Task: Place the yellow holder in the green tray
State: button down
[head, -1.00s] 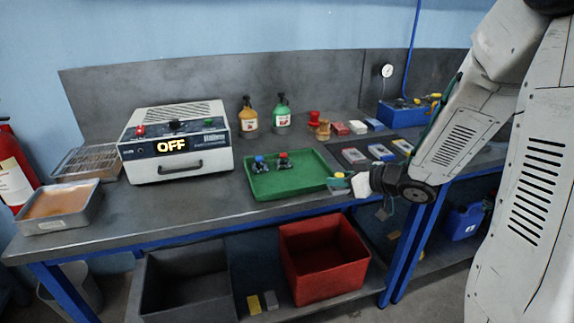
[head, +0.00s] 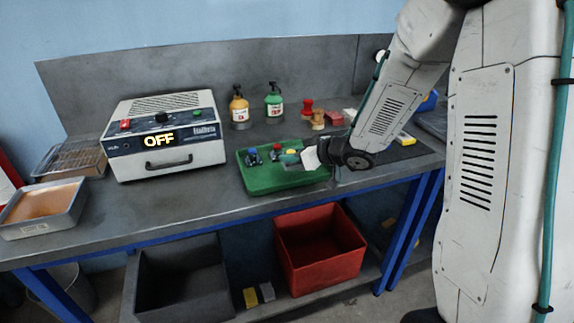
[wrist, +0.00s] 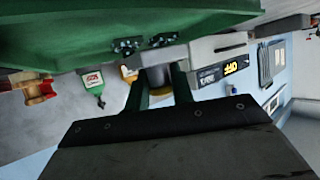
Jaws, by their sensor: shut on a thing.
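My gripper (head: 298,158) is shut on the yellow holder (head: 291,153), above the right part of the green tray (head: 285,184). Only a small yellow patch of the holder shows in the head view, with the gripper covering much of it. In the wrist view my gripper's green fingers (wrist: 160,88) close on a partly hidden piece, and the tray (wrist: 70,35) fills the top of the upside-down picture. I cannot tell whether the holder touches the tray. A blue-topped holder (head: 253,156) and a red-topped holder (head: 276,152) stand in the tray, left of my gripper.
A white machine (head: 165,140) reading OFF stands to the left. A yellow bottle (head: 239,108) and a green bottle (head: 274,102) stand behind the tray. The front part of the tray is bare. A red bin (head: 318,252) sits below the bench.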

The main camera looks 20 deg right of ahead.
aim_at(287, 164)
jog(key=f, duration=0.1)
jog(key=w+a+f, duration=0.1)
jog(key=shift+f, duration=0.8)
jog(key=c, duration=1.2)
grip_release()
jog(key=shift+f, duration=0.1)
